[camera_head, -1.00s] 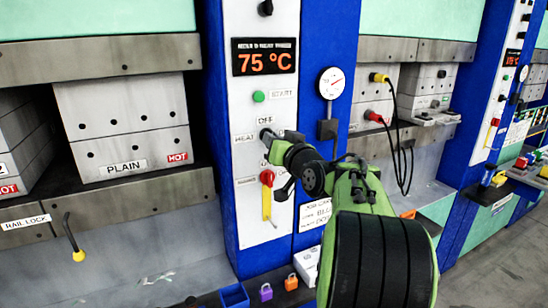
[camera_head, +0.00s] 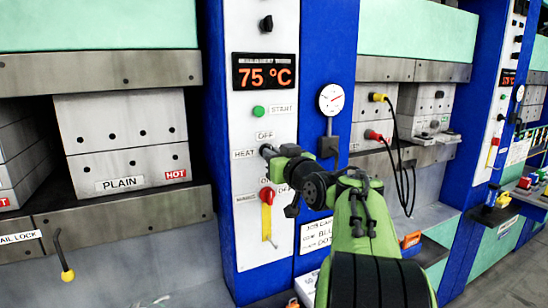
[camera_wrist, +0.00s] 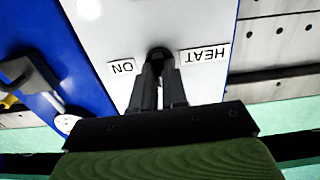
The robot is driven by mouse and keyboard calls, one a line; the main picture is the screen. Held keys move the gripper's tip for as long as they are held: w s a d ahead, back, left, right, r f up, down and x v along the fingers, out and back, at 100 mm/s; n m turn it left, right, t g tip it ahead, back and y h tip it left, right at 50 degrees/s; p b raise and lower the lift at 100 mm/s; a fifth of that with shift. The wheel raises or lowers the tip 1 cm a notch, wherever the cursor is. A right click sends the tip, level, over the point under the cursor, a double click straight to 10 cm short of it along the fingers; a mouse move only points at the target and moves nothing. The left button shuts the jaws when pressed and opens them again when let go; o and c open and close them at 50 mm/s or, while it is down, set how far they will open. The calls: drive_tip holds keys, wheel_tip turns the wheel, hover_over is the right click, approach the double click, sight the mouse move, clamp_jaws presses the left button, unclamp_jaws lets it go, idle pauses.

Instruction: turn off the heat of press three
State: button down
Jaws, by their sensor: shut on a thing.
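The heat knob (camera_wrist: 159,53) is a small dark knob on the white control panel (camera_head: 240,105), between the labels HEAT and ON in the wrist view. In the head view the HEAT label (camera_head: 244,154) is left of it and the OFF label (camera_head: 265,135) is above it. My gripper (camera_wrist: 160,75) is shut on the knob, one dark finger on each side; it also shows in the head view (camera_head: 270,152). The fingers hide much of the knob, so I cannot tell its setting. The display (camera_head: 264,71) reads 75 °C. No press number is readable.
A green START button (camera_head: 258,112) is above the knob, and a red and yellow lever (camera_head: 267,212) is below it, close to my arm. A dial gauge (camera_head: 331,99) is on the blue column at right. The press block (camera_head: 120,135) marked PLAIN and HOT is at left.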

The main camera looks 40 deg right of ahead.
drive_tip(key=shift+f, duration=0.1)
drive_tip(key=c, duration=1.2)
unclamp_jaws()
drive_tip(key=shift+o, duration=0.2)
drive_tip(key=b+v, duration=0.1)
drive_tip(key=v, duration=1.4)
drive_tip(key=shift+s+a, duration=0.2)
drive_tip(key=shift+s, duration=0.15)
